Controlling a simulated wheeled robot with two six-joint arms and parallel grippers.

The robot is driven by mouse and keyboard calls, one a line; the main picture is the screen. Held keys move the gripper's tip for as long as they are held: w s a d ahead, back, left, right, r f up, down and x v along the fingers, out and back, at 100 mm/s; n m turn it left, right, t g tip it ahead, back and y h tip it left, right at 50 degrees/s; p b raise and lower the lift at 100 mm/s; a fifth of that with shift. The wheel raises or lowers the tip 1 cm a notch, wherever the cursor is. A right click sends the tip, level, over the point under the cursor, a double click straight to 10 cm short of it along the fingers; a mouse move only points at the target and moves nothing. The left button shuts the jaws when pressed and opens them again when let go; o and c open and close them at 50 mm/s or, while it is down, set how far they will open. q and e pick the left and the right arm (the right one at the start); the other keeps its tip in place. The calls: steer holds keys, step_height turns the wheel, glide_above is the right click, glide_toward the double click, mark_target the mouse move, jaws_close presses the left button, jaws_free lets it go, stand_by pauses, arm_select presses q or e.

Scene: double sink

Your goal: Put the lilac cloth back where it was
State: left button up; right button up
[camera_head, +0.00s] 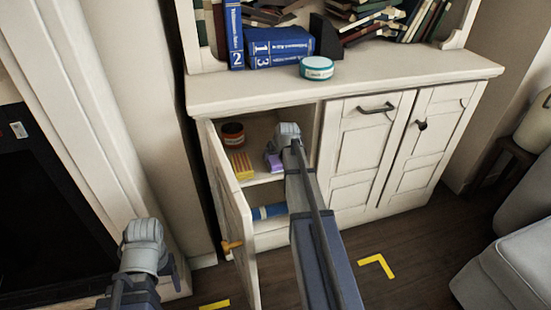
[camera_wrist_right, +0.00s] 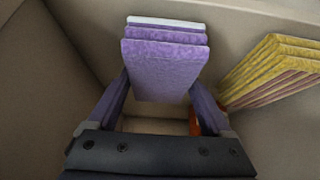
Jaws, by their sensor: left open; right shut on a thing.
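The lilac cloth (camera_head: 274,162) is a folded stack inside the open left cabinet compartment. In the right wrist view the lilac cloth (camera_wrist_right: 165,62) stands between the two fingers, with a white layer at its far edge. My right gripper (camera_wrist_right: 160,100) is shut on it; in the head view this gripper (camera_head: 281,150) reaches into the compartment, its fingers partly hidden by my arm. I cannot tell whether the cloth touches the shelf. My left gripper (camera_head: 143,234) is open at the lower left, outside the cabinet, apart from everything.
A yellow striped folded cloth (camera_head: 241,165) and a dark jar (camera_head: 232,135) share the upper shelf. A blue roll (camera_head: 268,211) lies below. The open cabinet door (camera_head: 232,210) stands close left of my right arm. A teal-lidded tin (camera_head: 316,68) and books (camera_head: 280,47) sit on top.

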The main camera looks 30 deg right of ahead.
steer(key=shift+f, duration=0.1)
steer(key=shift+f, duration=0.15)
steer(key=o, duration=1)
steer(key=shift+c, duration=0.2)
steer(key=shift+r, duration=0.25)
steer(key=shift+s+a+r+p, duration=0.1)
steer(key=shift+s+r+p, duration=0.2)
steer(key=shift+r+p, duration=0.2)
steer(key=p+v, duration=0.9)
steer(key=v, duration=0.2)
steer(key=shift+f, duration=0.1)
